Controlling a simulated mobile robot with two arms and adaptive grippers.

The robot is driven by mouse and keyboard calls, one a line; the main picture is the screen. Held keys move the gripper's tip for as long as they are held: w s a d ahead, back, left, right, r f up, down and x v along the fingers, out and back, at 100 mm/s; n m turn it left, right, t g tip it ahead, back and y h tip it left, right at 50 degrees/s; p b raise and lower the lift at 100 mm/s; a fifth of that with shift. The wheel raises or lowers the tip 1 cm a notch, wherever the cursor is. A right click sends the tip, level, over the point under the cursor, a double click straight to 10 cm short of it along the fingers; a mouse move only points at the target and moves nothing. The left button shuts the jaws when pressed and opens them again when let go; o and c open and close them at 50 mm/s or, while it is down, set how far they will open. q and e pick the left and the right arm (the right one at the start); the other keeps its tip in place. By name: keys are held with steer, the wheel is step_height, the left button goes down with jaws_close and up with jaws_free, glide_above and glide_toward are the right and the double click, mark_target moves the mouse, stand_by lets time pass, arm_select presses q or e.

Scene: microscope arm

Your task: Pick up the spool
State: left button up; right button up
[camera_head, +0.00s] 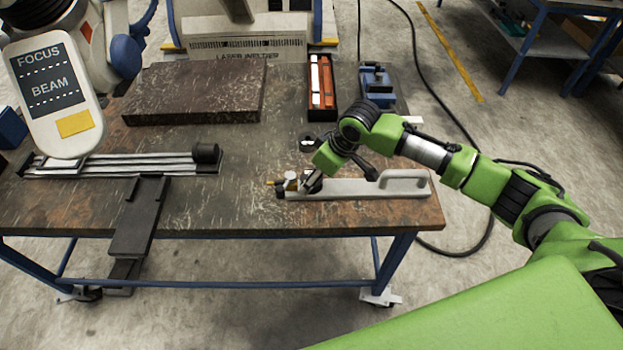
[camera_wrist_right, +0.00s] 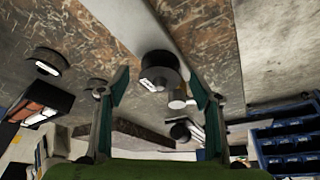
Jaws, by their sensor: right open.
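A short dark cylinder with a pale end (camera_wrist_right: 158,72), apparently the spool, shows between the fingers in the right wrist view, at the grey plate. My right gripper (camera_head: 308,184) is low over the left end of the light grey handled bar (camera_head: 352,189) in the head view. Its fingers (camera_wrist_right: 160,92) are spread on both sides of the dark cylinder, and contact cannot be made out. In the head view the gripper hides much of this spot. A small pale knob (camera_head: 291,177) stands just left of the gripper. My left gripper is not in view.
A dark disc (camera_head: 307,144) lies on the worn table (camera_head: 245,205) behind the gripper. A stone slab (camera_head: 195,92), an orange-and-white case (camera_head: 322,85) and a blue vise (camera_head: 376,82) are farther back. A silver rail (camera_head: 125,164) and the FOCUS/BEAM panel (camera_head: 52,90) are at left.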

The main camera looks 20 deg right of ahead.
steer(key=shift+w+a+f, duration=0.1)
steer(key=shift+f, duration=0.15)
steer(key=c, duration=1.3)
steer(key=shift+r, duration=0.1)
